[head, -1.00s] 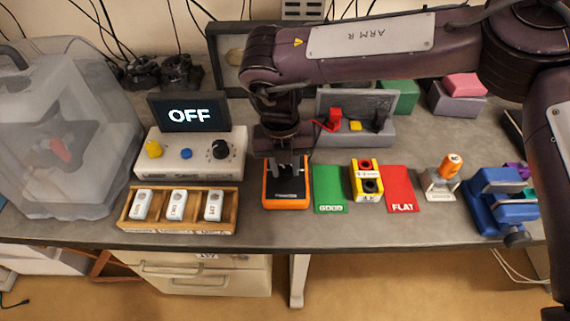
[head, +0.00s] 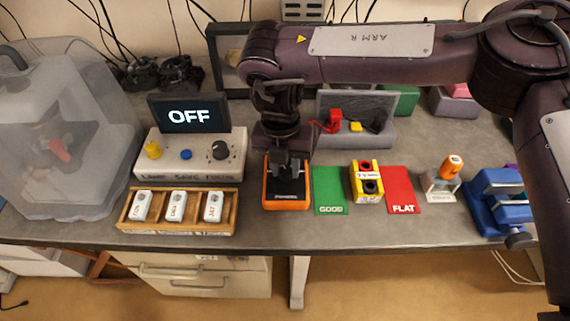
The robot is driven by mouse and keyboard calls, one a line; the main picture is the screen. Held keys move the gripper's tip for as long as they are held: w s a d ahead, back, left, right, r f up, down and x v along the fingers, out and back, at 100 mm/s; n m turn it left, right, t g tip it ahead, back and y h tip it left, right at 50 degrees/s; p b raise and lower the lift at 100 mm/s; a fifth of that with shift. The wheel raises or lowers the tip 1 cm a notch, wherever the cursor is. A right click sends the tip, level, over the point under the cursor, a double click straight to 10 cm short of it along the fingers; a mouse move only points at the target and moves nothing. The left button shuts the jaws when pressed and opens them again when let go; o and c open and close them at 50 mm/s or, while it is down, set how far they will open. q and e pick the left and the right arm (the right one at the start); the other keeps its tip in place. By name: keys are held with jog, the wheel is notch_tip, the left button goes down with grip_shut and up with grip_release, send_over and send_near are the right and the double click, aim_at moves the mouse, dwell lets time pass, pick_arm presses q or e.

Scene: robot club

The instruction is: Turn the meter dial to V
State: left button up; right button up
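An orange-rimmed dark device (head: 287,203), which looks like the meter, lies flat near the front of the bench. Its lower face shows small white lettering. No dial shows on it; its upper part is hidden behind my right gripper (head: 287,172). That gripper points down over the device, with its dark fingers close together in this view. I cannot tell whether they touch or grip anything. A screen (head: 188,116) reading OFF stands behind a pale box (head: 190,168) with a yellow knob, a blue button and a black knob (head: 220,150). My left gripper is not in view.
A wooden tray (head: 181,225) with white labelled pieces stands left of the device. Green GOOD (head: 329,190) and red FLAT (head: 403,190) mats lie right, with a yellow block (head: 366,182) between. A blue vise (head: 500,203) is far right. A clear cover (head: 62,140) stands left.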

aim_at(283, 170)
jog(key=o, duration=0.4)
jog(key=r, duration=0.8)
jog(key=shift+a+b, duration=0.2)
jog(key=shift+b, duration=0.2)
jog(key=shift+w, duration=0.1)
jog(key=shift+f, duration=0.15)
